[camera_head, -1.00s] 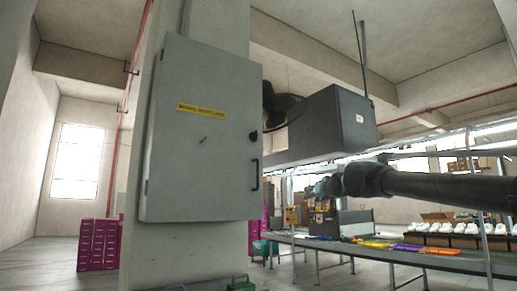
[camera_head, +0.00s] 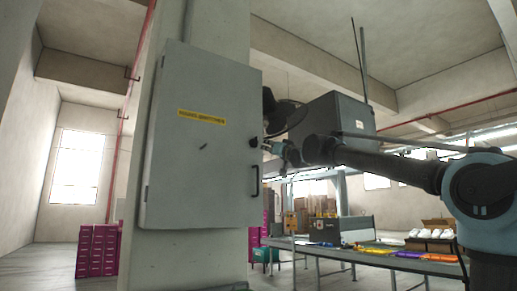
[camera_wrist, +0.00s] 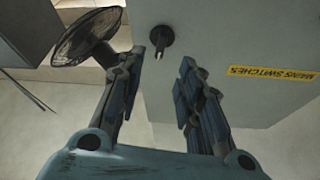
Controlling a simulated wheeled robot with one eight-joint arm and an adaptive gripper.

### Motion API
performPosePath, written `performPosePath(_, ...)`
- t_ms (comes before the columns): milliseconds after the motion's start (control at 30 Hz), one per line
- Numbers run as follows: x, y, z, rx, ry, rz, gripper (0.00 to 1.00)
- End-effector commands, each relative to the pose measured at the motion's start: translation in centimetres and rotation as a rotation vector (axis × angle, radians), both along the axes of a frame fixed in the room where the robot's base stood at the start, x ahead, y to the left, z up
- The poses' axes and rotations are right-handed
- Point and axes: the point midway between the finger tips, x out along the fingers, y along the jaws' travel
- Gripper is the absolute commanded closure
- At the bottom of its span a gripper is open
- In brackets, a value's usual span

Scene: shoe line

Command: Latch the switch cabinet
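The grey switch cabinet (camera_head: 200,140) is mounted on a concrete column, its door looking shut, with a yellow label on it. A black latch knob (camera_head: 254,142) sits at the door's right edge, above a black pull handle (camera_head: 255,180). In the wrist view the knob (camera_wrist: 161,38) stands out from the cabinet face (camera_wrist: 215,35), just beyond the fingertips and between their lines. My gripper (camera_head: 270,146) comes from the right, close to the knob. The wrist view shows my gripper (camera_wrist: 170,75) open, with nothing between its fingers. Whether it touches the knob cannot be told; a gap seems to show.
A black fan (camera_wrist: 88,38) and a dark grey box (camera_head: 325,115) are behind the cabinet's right side. A conveyor table (camera_head: 390,262) with coloured items and shoes runs at the lower right. Magenta crates (camera_head: 97,250) stand on the floor at left.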

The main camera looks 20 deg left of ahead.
Motion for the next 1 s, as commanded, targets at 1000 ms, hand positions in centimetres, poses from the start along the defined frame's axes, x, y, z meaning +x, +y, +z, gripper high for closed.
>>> performPosePath(1000, 7.6, 7.3, 4.3, 0.000, 0.000, -0.001, 0.67)
